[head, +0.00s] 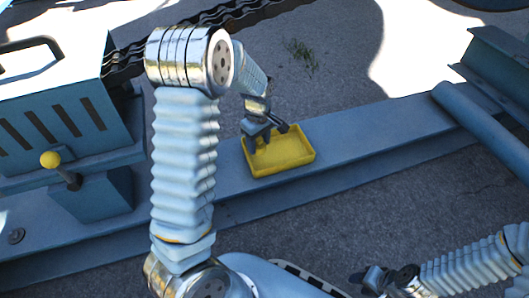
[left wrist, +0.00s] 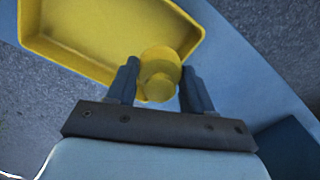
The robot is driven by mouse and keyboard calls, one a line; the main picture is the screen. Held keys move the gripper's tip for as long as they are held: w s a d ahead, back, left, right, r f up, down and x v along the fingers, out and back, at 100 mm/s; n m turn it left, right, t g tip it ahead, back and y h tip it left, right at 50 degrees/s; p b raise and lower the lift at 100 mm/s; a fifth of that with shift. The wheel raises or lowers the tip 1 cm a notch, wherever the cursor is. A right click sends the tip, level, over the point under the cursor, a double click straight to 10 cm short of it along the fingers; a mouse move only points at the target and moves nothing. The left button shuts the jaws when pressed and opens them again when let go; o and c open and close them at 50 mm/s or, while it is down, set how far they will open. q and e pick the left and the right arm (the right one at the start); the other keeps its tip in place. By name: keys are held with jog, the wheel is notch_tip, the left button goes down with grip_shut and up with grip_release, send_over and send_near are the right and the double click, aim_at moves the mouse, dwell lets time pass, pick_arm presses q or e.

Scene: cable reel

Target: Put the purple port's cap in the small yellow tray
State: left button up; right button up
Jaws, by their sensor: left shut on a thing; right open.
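The small yellow tray (head: 297,163) lies on a blue steel beam in the head view. It also shows at the top of the left wrist view (left wrist: 50,52). My left gripper (head: 257,140) is over the left part of the tray, pointing down. In the left wrist view, the gripper (left wrist: 158,80) is shut on a round yellow cap (left wrist: 160,70), which overlaps the tray's near rim in the picture. I cannot tell whether the cap touches the tray. My right gripper (head: 383,280) is open and empty at the lower right. The purple port is not in view.
The blue beam (head: 375,135) runs across the middle. A blue slotted housing (head: 50,115) and a yellow-knobbed lever (head: 51,160) stand at the left. A black chain (head: 130,62) runs behind. A blue pipe (head: 485,130) lies at the right. The tray looks empty.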

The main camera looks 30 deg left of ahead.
aim_at(264, 157)
pick_arm(q)
jog(key=w+f, duration=0.2)
jog(key=f, duration=0.1)
jog(key=shift+w+f+b, duration=0.15)
jog(key=shift+w+b, duration=0.15)
jog(key=shift+w, duration=0.05)
jog(key=shift+w+f+b, duration=0.2)
jog(key=shift+f+b, duration=0.35)
jog(key=shift+f, duration=1.1)
jog(key=shift+f, duration=0.2)
jog(key=o, duration=1.2)
jog(key=shift+c, duration=0.2)
jog(key=shift+r, duration=0.15)
notch_tip(264, 157, up, 12)
jog(key=p, duration=0.3)
